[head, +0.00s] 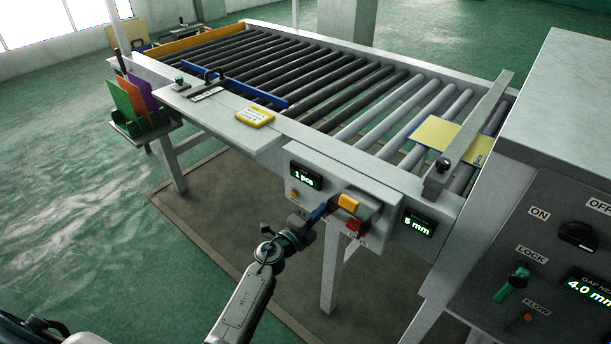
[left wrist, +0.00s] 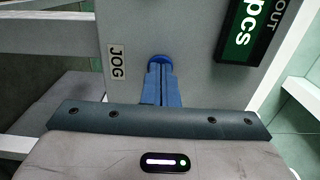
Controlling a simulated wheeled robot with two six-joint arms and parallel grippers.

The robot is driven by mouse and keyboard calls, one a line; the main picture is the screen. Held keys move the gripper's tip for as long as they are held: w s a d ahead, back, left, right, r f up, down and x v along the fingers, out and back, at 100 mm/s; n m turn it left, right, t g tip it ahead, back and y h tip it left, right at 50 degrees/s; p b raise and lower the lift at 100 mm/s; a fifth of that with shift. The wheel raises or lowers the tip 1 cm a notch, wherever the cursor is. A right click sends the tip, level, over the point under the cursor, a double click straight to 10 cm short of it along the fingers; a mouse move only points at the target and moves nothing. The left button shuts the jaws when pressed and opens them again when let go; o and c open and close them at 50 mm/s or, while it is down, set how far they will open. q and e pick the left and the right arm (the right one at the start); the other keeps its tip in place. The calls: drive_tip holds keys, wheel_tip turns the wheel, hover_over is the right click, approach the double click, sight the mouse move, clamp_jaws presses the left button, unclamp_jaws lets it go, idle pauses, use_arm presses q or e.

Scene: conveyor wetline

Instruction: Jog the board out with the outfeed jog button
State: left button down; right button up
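The blue outfeed jog button (left wrist: 160,59) shows in the left wrist view beside a JOG label (left wrist: 117,62) on the grey control panel. My left gripper (left wrist: 159,82) is shut, with its blue fingers side by side and nothing seen between them. Its tips overlap the lower part of the button; I cannot tell whether they touch or press it. In the head view the left gripper (head: 321,211) is at the panel front, left of a yellow button (head: 349,203), and hides the jog button. A flat yellow board (head: 436,133) lies on the rollers near the right end. My right gripper is not in view.
A red button (head: 354,225) sits below the yellow one. Displays read "1 pcs" (head: 306,178) and "6 mm" (head: 419,225). A large grey cabinet (head: 565,130) stands at the right. Floor at the left is clear.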

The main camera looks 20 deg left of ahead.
use_arm(q)
drive_tip(key=p+v, duration=0.1)
drive_tip(key=v, duration=0.6)
idle(0.4)
drive_tip(key=s+a+f+n+g+y, duration=0.25)
drive_tip(key=s+f+n, duration=0.2)
drive_tip(key=f, duration=0.55)
drive_tip(key=s+a+f+n+g+y, duration=0.2)
drive_tip(key=s+a+f+n, duration=0.3)
drive_tip(key=f, duration=0.6)
drive_tip(key=s+f+n+g+y, duration=0.2)
drive_tip(key=s+f+n, duration=0.1)
drive_tip(key=s+f, duration=0.55)
drive_tip(key=s+f+n+g, duration=0.3)
drive_tip(key=s+f, duration=0.3)
drive_tip(key=s, duration=0.5)
drive_tip(key=s+a+f+n+g, duration=0.1)
drive_tip(key=s+f+n+g, duration=0.2)
drive_tip(key=s+f, duration=0.4)
drive_tip(key=s+a+f+n+g, duration=0.1)
drive_tip(key=s+f+n+g, duration=0.2)
drive_tip(key=s, duration=1.3)
wheel_tip(320, 180, down, 3)
drive_tip(key=shift+s+a+f, duration=0.15)
drive_tip(key=shift+s+f, duration=0.05)
drive_tip(key=shift+s, duration=0.1)
